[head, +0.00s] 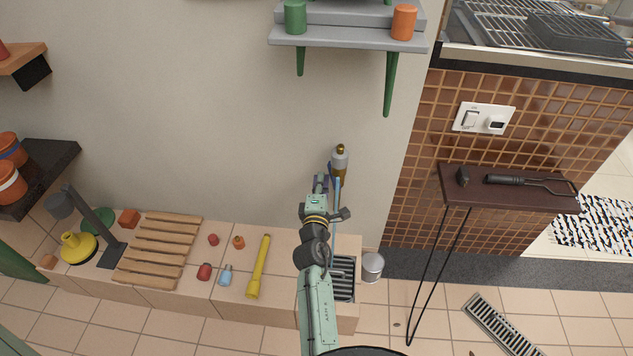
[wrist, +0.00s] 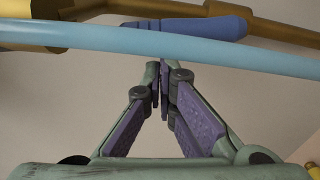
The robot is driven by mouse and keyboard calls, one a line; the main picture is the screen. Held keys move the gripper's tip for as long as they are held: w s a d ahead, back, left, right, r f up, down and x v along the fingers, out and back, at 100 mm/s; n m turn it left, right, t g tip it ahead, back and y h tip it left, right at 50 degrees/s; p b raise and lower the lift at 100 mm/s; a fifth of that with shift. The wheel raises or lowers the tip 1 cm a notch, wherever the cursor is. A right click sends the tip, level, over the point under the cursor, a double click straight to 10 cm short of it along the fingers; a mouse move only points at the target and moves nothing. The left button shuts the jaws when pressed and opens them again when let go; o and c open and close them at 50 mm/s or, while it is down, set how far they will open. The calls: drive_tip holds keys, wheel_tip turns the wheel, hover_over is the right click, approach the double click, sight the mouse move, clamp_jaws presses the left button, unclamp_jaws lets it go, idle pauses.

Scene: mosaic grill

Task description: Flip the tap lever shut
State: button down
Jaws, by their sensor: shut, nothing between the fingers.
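The tap (head: 340,161) is on the wall above the tiled bench, with brass and grey parts. In the wrist view, brass parts of the tap (wrist: 28,36) show at the top left and top right. The dark blue lever (wrist: 185,28) lies roughly level between them at the top. My gripper (wrist: 164,72) is shut and empty, its purple fingers together just below the lever in the picture. I cannot tell whether they touch it. In the head view my gripper (head: 321,183) is close beside the tap, and my arm hides part of the area.
A light blue hose (wrist: 160,43) crosses the wrist view between the fingertips and the lever in the picture. A metal bucket (head: 372,266) and a drain grate (head: 344,278) are below. A dark side table (head: 510,200) stands right; a grey shelf (head: 348,38) is above.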

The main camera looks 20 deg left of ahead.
drive_tip(key=shift+w+d+r+m, duration=0.15)
drive_tip(key=shift+d+r+m, duration=0.2)
drive_tip(key=shift+d+m, duration=0.45)
drive_tip(key=shift+a, duration=0.15)
drive_tip(key=shift+a, duration=0.1)
